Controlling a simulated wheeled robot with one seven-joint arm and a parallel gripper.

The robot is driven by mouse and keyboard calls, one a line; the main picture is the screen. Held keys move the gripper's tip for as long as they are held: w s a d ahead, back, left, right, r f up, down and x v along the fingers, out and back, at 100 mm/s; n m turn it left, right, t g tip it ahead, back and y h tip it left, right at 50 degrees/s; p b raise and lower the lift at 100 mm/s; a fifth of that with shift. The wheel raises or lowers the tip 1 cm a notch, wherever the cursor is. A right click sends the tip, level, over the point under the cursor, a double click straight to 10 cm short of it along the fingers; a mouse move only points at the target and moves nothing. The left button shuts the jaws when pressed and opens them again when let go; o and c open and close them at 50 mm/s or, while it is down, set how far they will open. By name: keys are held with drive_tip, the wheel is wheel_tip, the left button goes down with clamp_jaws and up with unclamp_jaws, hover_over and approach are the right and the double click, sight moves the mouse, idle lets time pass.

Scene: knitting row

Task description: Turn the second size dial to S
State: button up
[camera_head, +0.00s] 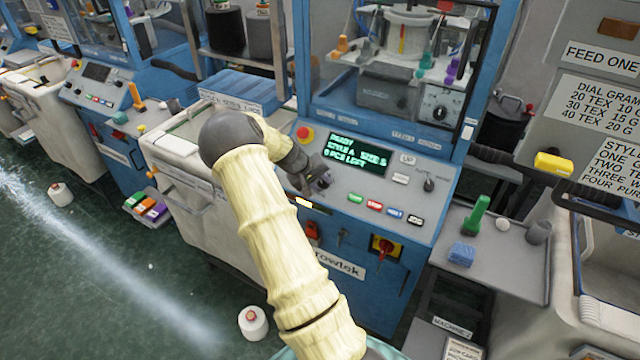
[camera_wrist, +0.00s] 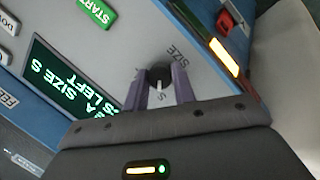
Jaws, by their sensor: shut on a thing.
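The size dial (camera_wrist: 158,74) is a small black knob with a white pointer line on the grey panel of the blue machine. In the wrist view its pointer is toward the letter S, with the word SIZE on the other side. My gripper (camera_wrist: 158,84) has its two purple-grey fingers on either side of the knob, shut on it. In the head view my gripper (camera_head: 318,181) is at the panel's left part, and the dial is mostly hidden by it. The green-text display (camera_head: 357,154) reads SIZE S in the wrist view.
Coloured buttons (camera_head: 375,206) and a small black knob (camera_head: 429,185) are right of my gripper. A red stop button (camera_head: 304,133) is beside the display. A red-and-yellow switch (camera_head: 384,246) is below. A grey side shelf (camera_head: 500,262) holds a green-handled tool.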

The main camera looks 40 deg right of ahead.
idle(0.5)
drive_tip(key=o, duration=1)
drive_tip(key=b+v, duration=0.2)
drive_tip(key=v, duration=1.5)
drive_tip(key=shift+a+b, duration=0.25)
drive_tip(key=shift+b, duration=0.1)
